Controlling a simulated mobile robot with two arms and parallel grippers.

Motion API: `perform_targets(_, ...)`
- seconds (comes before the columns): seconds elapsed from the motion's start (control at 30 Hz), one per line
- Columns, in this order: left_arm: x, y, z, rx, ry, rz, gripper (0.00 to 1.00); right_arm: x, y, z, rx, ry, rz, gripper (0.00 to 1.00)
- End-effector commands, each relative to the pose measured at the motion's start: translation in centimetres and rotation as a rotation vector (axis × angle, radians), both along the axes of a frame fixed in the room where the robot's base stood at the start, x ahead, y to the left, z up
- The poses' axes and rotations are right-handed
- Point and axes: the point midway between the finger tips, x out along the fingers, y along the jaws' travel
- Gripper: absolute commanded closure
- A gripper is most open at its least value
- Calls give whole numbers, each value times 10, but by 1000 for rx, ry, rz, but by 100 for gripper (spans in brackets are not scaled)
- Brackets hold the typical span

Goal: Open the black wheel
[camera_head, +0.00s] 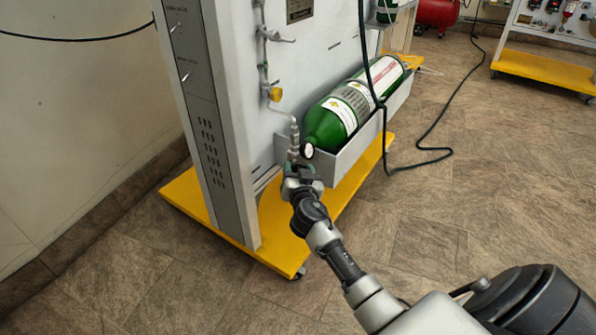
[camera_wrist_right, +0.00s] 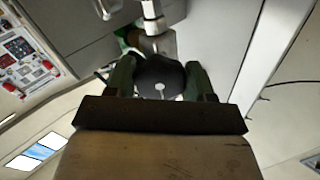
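The black wheel (camera_wrist_right: 160,76) is in the middle of the right wrist view, a dark round knob with a small pale centre, on a grey metal valve fitting. My right gripper (camera_wrist_right: 160,72) has one dark green finger on each side of the wheel, and both appear to touch its edge. In the head view my right gripper (camera_head: 300,176) is at the lower end of the pipe, beside the gauge (camera_head: 307,151). There the arm and gripper hide the wheel. My left gripper is in neither view.
A green cylinder (camera_head: 340,114) lies in a grey tray (camera_head: 362,140) just right of the gripper. The grey panel (camera_head: 212,130) stands on a yellow wheeled base (camera_head: 275,238). A black hose (camera_head: 436,148) trails on the floor. The tiled floor at right is mostly clear.

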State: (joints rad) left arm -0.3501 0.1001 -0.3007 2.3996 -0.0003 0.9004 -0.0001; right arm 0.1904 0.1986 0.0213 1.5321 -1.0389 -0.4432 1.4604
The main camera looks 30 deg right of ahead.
Motion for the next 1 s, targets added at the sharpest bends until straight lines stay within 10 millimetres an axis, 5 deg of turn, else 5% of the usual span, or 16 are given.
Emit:
perform_targets(0.47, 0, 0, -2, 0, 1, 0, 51, 0, 0, -1, -79, 38, 0, 70)
perform_targets(1.0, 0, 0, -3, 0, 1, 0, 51, -1, 0, -1, -500, 240, 0, 70)
